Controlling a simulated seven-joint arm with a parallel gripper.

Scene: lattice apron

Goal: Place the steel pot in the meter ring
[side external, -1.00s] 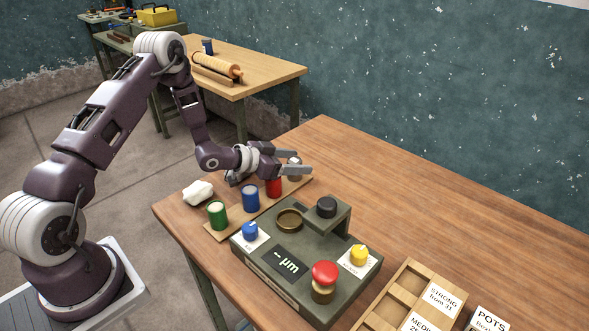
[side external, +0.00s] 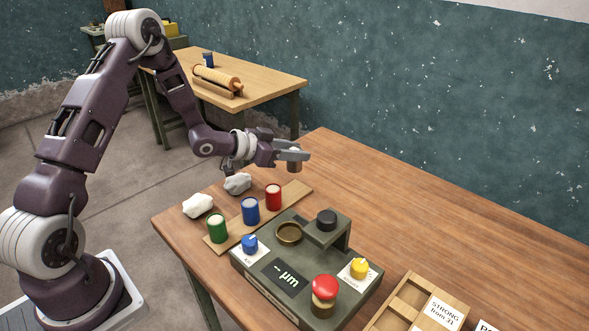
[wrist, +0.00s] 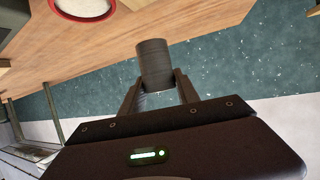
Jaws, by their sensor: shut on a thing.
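The steel pot (side external: 294,165), a small grey cylinder, is between the fingers of my gripper (side external: 300,155). My gripper is shut on it and holds it in the air above the far end of the wooden board. In the wrist view the steel pot (wrist: 154,62) stands out beyond the fingertips of my gripper (wrist: 157,90). The meter ring (side external: 289,233) is a brass ring on top of the dark green meter (side external: 262,262). It looks empty, and the pot is apart from it, higher and farther back.
Green (side external: 217,229), blue (side external: 251,211) and red (side external: 273,198) pots stand on the wooden board (side external: 300,190). Two white lumps (side external: 198,205) lie beside it. A wooden tray (side external: 395,312) is at front right.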

